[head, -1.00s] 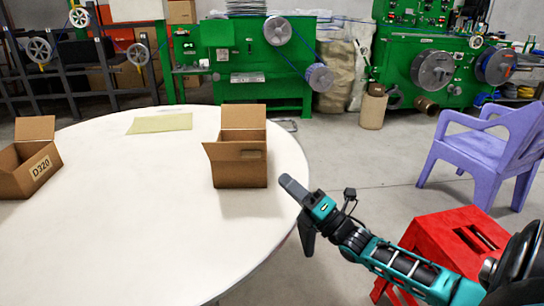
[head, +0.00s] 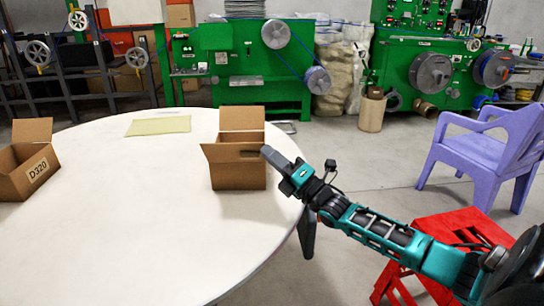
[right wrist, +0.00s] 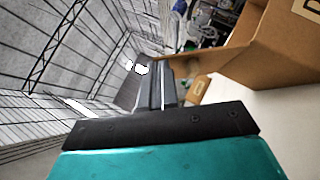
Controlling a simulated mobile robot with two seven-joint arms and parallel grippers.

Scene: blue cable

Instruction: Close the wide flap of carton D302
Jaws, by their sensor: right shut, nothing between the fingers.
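An open brown carton (head: 238,176) stands near the right edge of the round table; no label on it is readable in the head view. Its back flap (head: 242,118) stands upright and a smaller flap sticks out at the left. My right gripper (head: 268,154) is shut and empty at the carton's right front upper corner; I cannot tell if it touches. In the right wrist view a carton wall (right wrist: 265,50) fills the upper right, with a label cut off after "D", beside my gripper (right wrist: 155,85). My left gripper is not in view.
Another open carton, labelled D320 (head: 28,180), stands on the white table (head: 130,220) at the left. A yellowish sheet (head: 158,125) lies at the back. A red stool (head: 455,232) and a purple chair (head: 490,160) stand to the right. The table front is clear.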

